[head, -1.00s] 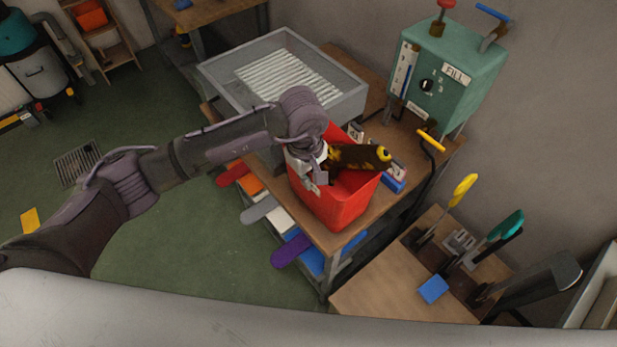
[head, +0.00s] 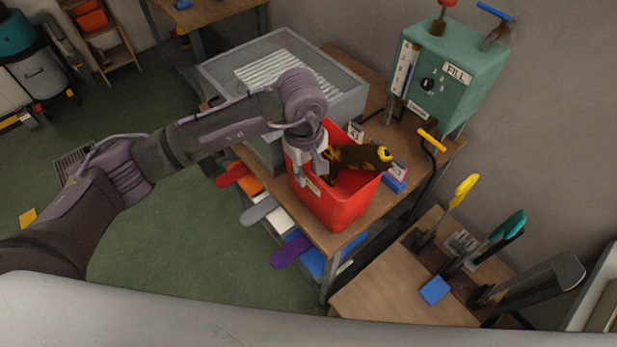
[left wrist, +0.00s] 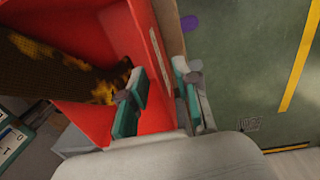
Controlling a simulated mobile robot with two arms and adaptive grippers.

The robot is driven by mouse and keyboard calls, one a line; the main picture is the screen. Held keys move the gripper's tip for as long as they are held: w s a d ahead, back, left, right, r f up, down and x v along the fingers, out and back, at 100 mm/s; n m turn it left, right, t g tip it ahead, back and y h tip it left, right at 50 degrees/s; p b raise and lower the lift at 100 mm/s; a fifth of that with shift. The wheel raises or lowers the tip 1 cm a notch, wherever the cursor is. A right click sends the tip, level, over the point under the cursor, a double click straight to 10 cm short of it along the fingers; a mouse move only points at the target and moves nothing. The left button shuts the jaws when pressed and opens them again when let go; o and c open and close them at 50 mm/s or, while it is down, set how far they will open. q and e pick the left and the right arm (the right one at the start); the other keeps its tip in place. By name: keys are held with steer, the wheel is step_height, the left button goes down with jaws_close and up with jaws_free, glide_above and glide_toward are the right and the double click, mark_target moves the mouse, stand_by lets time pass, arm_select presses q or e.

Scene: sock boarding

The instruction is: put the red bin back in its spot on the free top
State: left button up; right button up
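The red bin (head: 345,203) stands upright on the wooden bench top (head: 398,207), near its front edge. A dark brown and yellow patterned object (head: 358,157) pokes out of it; its lower part is hidden. My left gripper (head: 316,172) is at the bin's left rim. In the left wrist view the left gripper (left wrist: 160,90) has its fingers apart, one inside the red bin (left wrist: 105,30) and one outside, with the wall between them. It looks open. My right gripper is in neither view.
A grey tray (head: 355,104) with white ribs stands behind the bin. A green machine marked FILL (head: 455,73) is at the back right. A small blue block (head: 394,184) lies right of the bin. Coloured flat boards (head: 290,250) stick out below the bench top.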

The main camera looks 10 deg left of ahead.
arm_select(q)
step_height(320, 180, up, 9)
steer(key=b, duration=0.2)
steer(key=shift+s+a, duration=0.2)
